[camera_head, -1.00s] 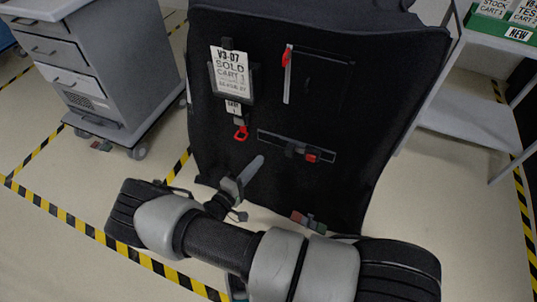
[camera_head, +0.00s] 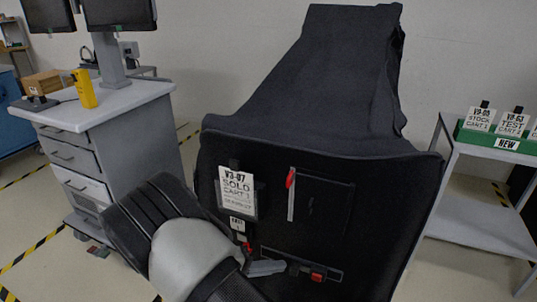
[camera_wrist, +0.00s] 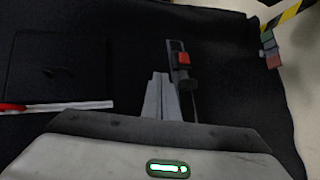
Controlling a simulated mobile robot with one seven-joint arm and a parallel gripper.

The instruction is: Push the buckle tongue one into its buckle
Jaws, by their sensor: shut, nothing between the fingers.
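The dark buckle strip (camera_head: 335,275) runs across the front of the black covered cart (camera_head: 390,200). Its buckle has a red button (camera_head: 318,277). A small grey-black piece, which may be the tongue, sits left of the button (camera_head: 294,268); I cannot tell whether it touches the buckle. My gripper (camera_head: 284,266) is shut and empty, its tips at the left part of the strip. In the wrist view, my shut fingers (camera_wrist: 160,75) lie just left of the strip, near the red button (camera_wrist: 183,58). The fingers partly hide the strip, and contact is unclear.
A red pull (camera_head: 247,247) hangs below the tag. A grey drawer cart (camera_head: 75,155) stands left, a shelf (camera_head: 470,210) right.

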